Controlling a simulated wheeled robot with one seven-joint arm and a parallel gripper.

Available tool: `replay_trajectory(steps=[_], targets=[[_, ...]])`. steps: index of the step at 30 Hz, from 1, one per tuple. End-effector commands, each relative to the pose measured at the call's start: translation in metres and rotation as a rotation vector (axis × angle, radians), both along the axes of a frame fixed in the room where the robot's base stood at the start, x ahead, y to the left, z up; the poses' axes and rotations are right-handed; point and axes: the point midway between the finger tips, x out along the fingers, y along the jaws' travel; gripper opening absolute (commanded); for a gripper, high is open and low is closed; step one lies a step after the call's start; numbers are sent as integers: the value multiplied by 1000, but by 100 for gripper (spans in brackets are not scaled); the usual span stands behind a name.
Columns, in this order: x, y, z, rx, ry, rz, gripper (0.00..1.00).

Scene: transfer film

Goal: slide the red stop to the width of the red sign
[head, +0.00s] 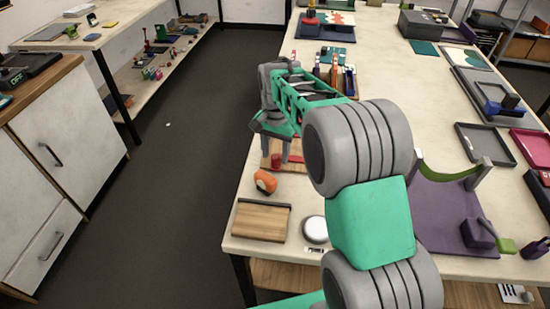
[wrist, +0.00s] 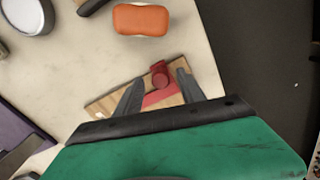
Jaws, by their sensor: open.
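The red stop (wrist: 159,74) shows in the wrist view as a red piece with a rounded knob, on a wooden board (wrist: 103,104). A flat red strip (wrist: 161,97) lies on the same board, close to the stop; I cannot tell whether it is the red sign. My gripper (wrist: 156,85) is open, with its two fingers on either side of the stop and strip. I cannot tell whether the fingers touch anything. In the head view the stop (head: 276,160) stands beside my gripper fingers (head: 271,150), and my arm hides part of the board.
An orange rounded object (head: 265,181), a wooden block (head: 261,221) and a white round disc (head: 315,229) lie nearer on the table. A purple mat (head: 440,205) with a green strap lies to the right. The table's left edge runs close to the board.

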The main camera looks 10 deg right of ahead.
Motion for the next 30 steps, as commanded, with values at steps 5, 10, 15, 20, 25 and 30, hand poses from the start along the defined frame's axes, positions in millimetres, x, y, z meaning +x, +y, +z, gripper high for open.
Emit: replay_trajectory(steps=[5,10,15,20,25,30], targets=[[0,0,-25,0,0,2,46],[0,1,-30,0,-2,2,46],[0,1,-30,0,-2,2,43],[0,0,-30,0,-2,2,30],[0,0,-30,0,-2,2,16],[0,0,-30,0,-3,2,2]])
